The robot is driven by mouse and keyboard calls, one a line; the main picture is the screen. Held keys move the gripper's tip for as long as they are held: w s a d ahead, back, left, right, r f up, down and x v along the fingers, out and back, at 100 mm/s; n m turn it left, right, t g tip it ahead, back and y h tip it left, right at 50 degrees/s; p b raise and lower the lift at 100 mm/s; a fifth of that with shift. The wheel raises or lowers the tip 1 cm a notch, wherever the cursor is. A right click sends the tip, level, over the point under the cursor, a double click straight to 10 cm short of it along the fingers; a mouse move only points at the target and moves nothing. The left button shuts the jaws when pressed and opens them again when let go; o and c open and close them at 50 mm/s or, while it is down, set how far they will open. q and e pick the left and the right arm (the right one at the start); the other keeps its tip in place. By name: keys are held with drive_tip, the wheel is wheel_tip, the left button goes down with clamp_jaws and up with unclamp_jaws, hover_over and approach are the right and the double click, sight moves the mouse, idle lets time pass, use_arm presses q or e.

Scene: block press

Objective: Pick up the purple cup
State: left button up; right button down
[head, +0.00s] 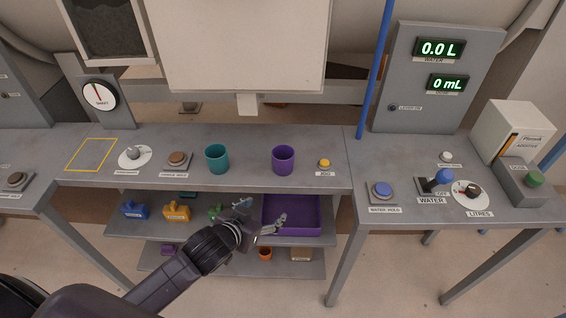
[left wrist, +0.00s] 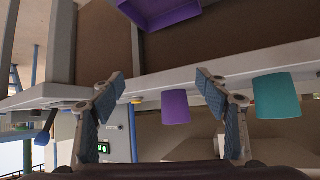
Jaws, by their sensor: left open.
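The purple cup (head: 283,160) stands upright on the grey bench, right of a teal cup (head: 217,158). It also shows, upside down, in the left wrist view (left wrist: 176,107), between my open fingers in the picture and beyond them. My left gripper (head: 262,212) is open and empty. In the head view it is in front of the bench, below and a little left of the purple cup, over the lower shelf area. In the left wrist view its two fingers (left wrist: 160,82) are spread apart and touch nothing. My right gripper does not show.
A yellow button (head: 324,163) is right of the purple cup. Below the bench, a shelf holds a purple tray (head: 292,228) and several small coloured items. A blue pole (head: 376,70) rises behind the bench. The bench's front edge lies between my gripper and the cup in the picture.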

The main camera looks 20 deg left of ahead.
sight(276, 161)
use_arm(q)
drive_tip(key=w+r+t+h, duration=0.1)
drive_tip(key=w+r, duration=0.1)
drive_tip(key=w, duration=0.1)
drive_tip(key=w+a+r+m+t+h, duration=0.1)
drive_tip(key=w+r, duration=0.1)
drive_tip(key=w, duration=0.2)
drive_tip(key=w+a+r+t+h, duration=0.1)
drive_tip(key=w, duration=0.3)
drive_tip(key=shift+w+a+r, duration=0.1)
drive_tip(key=shift+a+r, duration=0.15)
drive_tip(key=shift+r, duration=0.15)
drive_tip(key=shift+p+x, duration=0.35)
drive_tip(key=shift+x, duration=0.6)
drive_tip(key=x, duration=0.1)
drive_tip(key=p+x, duration=0.1)
drive_tip(key=x, duration=0.2)
drive_tip(key=shift+d+r, duration=0.2)
drive_tip(key=shift+r, duration=0.1)
drive_tip(key=shift+w+d+f, duration=0.2)
drive_tip(key=shift+w+f, duration=0.05)
drive_tip(key=shift+w, duration=0.25)
drive_tip(key=shift+s, duration=0.1)
drive_tip(key=shift+c, duration=0.4)
drive_tip(key=c, duration=1.1)
